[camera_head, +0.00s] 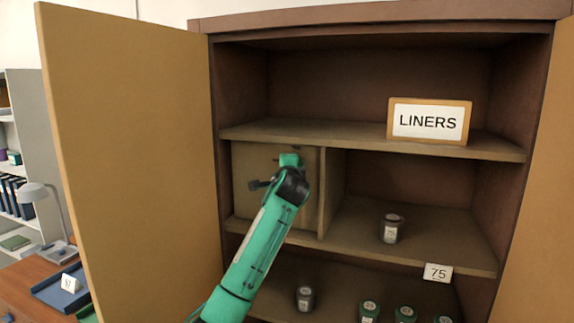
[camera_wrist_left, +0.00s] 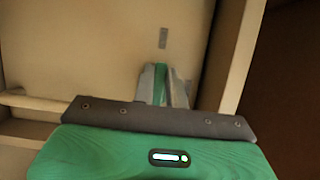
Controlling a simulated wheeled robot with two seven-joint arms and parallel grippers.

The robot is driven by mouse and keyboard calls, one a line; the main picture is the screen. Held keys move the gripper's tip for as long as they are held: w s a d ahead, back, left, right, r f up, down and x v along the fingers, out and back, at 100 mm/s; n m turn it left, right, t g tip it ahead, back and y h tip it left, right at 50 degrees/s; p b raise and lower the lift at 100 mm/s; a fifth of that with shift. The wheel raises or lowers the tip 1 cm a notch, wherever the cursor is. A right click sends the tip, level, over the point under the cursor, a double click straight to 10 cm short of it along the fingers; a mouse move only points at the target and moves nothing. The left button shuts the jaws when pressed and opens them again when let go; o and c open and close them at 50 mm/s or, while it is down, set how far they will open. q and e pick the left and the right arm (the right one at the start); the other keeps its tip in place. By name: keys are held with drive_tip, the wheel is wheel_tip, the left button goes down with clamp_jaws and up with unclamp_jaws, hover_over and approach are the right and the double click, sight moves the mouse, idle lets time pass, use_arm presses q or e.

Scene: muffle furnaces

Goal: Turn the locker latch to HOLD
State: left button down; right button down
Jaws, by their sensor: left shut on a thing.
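The locker (camera_head: 241,195) is a tan panel closing the left part of the cabinet's middle shelf. My left gripper (camera_head: 289,163) is up against the upper right part of this panel and covers the latch area in the head view. In the left wrist view the two grey fingers (camera_wrist_left: 161,85) are shut on a narrow green piece (camera_wrist_left: 160,75), which appears to be the latch. A small grey mark (camera_wrist_left: 163,38) is on the panel just beyond the fingertips. The latch's exact angle and any lettering cannot be made out. My right gripper is not in view.
The cabinet doors stand open, the left door (camera_head: 130,150) beside my arm. A LINERS sign (camera_head: 428,121) is on the upper shelf. A dark jar (camera_head: 391,228) stands right of the locker, above a "75" tag (camera_head: 438,273). Several jars, including a dark one (camera_head: 305,298), are on the lower shelf.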

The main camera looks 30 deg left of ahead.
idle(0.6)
use_arm(q)
drive_tip(key=c, duration=1.4)
unclamp_jaws()
drive_tip(key=shift+w+d, duration=0.1)
drive_tip(key=shift+c, duration=0.2)
drive_tip(key=b+v, duration=0.5)
drive_tip(key=v, duration=0.8)
drive_tip(key=shift+s+d, duration=0.25)
drive_tip(key=shift+s, duration=0.1)
